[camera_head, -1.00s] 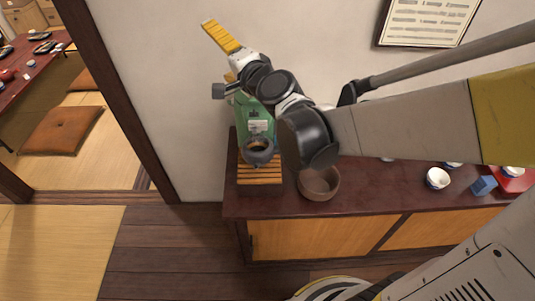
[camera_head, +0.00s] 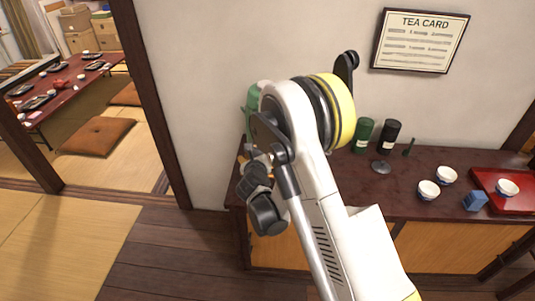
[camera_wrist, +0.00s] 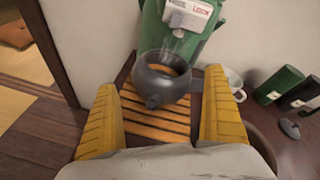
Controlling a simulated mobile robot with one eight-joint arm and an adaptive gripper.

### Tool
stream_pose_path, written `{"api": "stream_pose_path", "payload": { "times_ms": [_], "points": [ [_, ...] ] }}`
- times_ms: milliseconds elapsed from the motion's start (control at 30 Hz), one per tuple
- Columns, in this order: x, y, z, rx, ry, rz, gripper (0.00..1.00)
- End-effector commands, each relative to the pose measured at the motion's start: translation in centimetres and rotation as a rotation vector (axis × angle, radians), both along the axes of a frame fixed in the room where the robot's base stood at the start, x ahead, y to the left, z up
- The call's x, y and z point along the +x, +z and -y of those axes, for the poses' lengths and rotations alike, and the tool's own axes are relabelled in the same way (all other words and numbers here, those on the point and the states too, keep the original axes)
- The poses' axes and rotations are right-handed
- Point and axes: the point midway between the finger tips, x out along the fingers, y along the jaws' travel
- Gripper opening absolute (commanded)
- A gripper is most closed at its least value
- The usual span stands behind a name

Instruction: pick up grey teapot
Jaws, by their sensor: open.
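The grey teapot (camera_wrist: 161,84) is dark and round, and looks open at the top with brown inside. It sits on a slatted wooden stand (camera_wrist: 158,124) in front of a green machine (camera_wrist: 208,45), with faint steam above it. My gripper (camera_wrist: 161,88) is open, its yellow fingers spread to the left and right of the teapot in the wrist view. I see a gap on each side, and nothing is held. Whether the fingertips reach as far as the pot is hard to tell. In the head view my arm hides the teapot and most of the green machine (camera_head: 251,103).
On the dark counter (camera_head: 350,185) stand a green canister (camera_head: 363,135), a black canister (camera_head: 389,136), a grey lid-like disc (camera_head: 381,167), white bowls (camera_head: 428,190), a blue block (camera_head: 475,200) and a red tray (camera_head: 515,203). The wall is close behind. A white cup (camera_wrist: 234,80) stands right of the machine.

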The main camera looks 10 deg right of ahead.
Motion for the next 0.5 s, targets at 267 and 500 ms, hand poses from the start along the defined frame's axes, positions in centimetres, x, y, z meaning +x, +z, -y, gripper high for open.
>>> {"api": "stream_pose_path", "payload": {
  "times_ms": [267,500],
  "points": [
    [2.6,-1.5,0.8,-0.001,0.000,0.000,1.00],
    [5.7,-3.3,1.7,-0.001,0.000,0.000,1.00]
  ]
}}
